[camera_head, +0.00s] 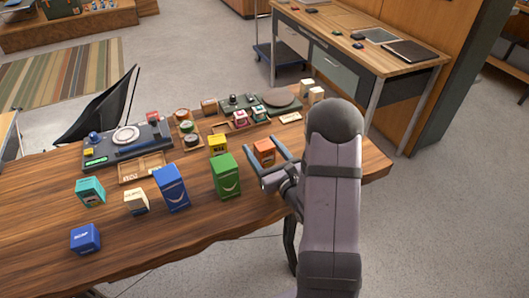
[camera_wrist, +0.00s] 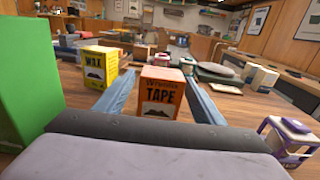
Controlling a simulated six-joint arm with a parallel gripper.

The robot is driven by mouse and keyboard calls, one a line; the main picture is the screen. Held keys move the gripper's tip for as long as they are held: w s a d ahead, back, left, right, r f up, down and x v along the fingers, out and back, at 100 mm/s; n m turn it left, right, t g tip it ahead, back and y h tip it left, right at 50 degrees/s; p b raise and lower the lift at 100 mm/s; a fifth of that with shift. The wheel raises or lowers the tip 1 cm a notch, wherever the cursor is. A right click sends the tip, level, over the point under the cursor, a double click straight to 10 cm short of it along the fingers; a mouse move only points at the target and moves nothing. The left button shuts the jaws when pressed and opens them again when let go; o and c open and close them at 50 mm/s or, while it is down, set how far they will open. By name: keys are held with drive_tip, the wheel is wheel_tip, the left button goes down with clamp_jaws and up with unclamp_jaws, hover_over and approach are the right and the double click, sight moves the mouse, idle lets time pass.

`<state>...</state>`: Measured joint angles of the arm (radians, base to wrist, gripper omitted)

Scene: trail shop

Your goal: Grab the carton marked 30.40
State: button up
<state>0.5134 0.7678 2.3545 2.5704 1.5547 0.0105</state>
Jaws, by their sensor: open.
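No marking 30.40 is legible on any carton in either view. An orange carton (camera_head: 264,152) labelled TAPE stands upright on the wooden table. It also shows in the wrist view (camera_wrist: 160,95), between the two blue fingers. My gripper (camera_head: 263,148) is open around it, one finger on each side; in the wrist view the fingers (camera_wrist: 159,80) look apart from its sides. A yellow WAX carton (camera_wrist: 96,66) stands just left of the left finger. A tall green carton (camera_head: 226,176) stands further left, and a tall blue carton (camera_head: 171,188) beyond it.
Teal (camera_head: 90,191), cream (camera_head: 135,201) and blue SOAP (camera_head: 85,238) cartons stand at the left. A wooden tray (camera_head: 142,167), a scale (camera_head: 126,136) and small tins (camera_head: 191,141) lie behind. A purple-and-white item (camera_wrist: 287,140) is right of my gripper. The front table edge is clear.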

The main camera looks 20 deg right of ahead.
drive_tip(key=shift+w, duration=1.3)
drive_tip(key=c, duration=1.2)
drive_tip(key=shift+r, duration=0.1)
wheel_tip(320, 180, up, 10)
drive_tip(key=shift+p, duration=0.4)
